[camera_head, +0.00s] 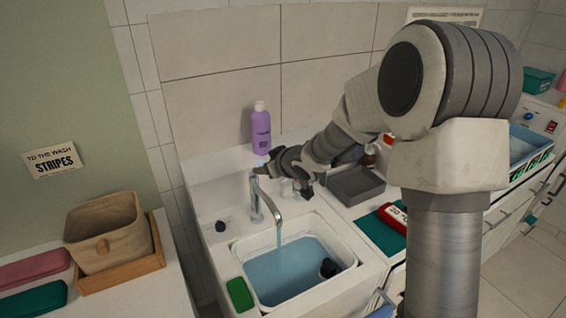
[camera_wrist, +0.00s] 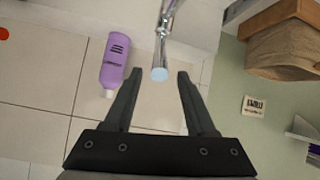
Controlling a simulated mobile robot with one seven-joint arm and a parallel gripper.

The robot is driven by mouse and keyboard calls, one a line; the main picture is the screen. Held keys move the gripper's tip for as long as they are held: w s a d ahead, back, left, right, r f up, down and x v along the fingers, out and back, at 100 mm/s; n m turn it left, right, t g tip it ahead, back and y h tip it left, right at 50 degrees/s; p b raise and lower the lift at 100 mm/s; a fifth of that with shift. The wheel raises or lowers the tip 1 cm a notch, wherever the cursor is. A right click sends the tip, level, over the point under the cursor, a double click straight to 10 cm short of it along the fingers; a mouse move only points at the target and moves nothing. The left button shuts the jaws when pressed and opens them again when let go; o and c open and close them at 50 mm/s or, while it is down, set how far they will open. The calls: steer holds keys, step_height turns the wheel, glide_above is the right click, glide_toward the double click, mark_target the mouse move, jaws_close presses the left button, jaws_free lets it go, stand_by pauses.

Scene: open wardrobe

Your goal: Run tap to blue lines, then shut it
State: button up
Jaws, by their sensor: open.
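The silver tap (camera_head: 262,203) stands behind a white basin (camera_head: 240,254) set in the sink. A stream of water (camera_head: 279,240) runs from its spout into the pale blue water (camera_head: 285,275) in the basin. I cannot make out blue lines on the basin wall. My gripper (camera_head: 265,168) is at the top of the tap. In the wrist view my gripper (camera_wrist: 159,77) is open, with the tap's light blue-tipped end (camera_wrist: 159,74) between the fingertips. Gaps show on both sides, and I see no clear contact.
A purple bottle (camera_head: 261,130) stands behind the tap; it also shows in the wrist view (camera_wrist: 115,62). A dark object (camera_head: 329,268) is in the basin. A green sponge (camera_head: 239,294) lies at the sink's front left. A grey tray (camera_head: 355,184) is to the right.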

steer(key=p+v, duration=0.2)
steer(key=v, duration=0.9)
steer(key=shift+p, duration=0.35)
steer(key=shift+a, duration=0.1)
